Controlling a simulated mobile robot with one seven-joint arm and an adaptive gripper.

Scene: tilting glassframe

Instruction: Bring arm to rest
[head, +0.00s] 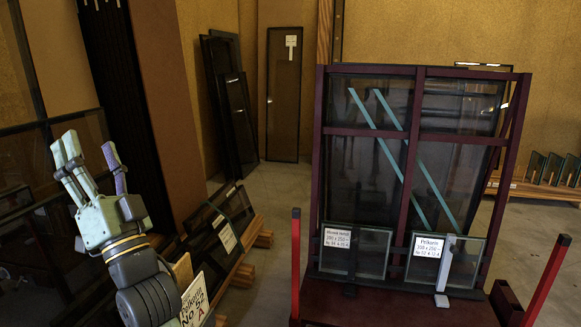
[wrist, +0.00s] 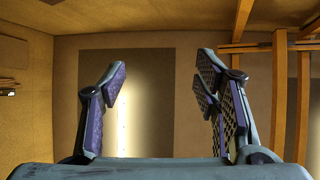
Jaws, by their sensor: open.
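My gripper (head: 92,166) is raised at the left of the head view, with its fingers pointing up. It is open and empty. In the wrist view the fingers of my gripper (wrist: 160,100) stand well apart with nothing between them. My arm (head: 145,285) comes up from the lower edge of the head view, and its lower part is out of the picture. The gripper appears apart from the glass frames around it, though its exact distance to those behind it is hard to tell.
A dark red glass frame rack (head: 321,170) stands at the right, holding labelled panes (head: 357,252). Framed panes (head: 232,222) lean on wooden beams (head: 247,258) right of my arm. Tall panels (head: 283,95) lean at the back wall. Bare floor (head: 285,182) shows in between.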

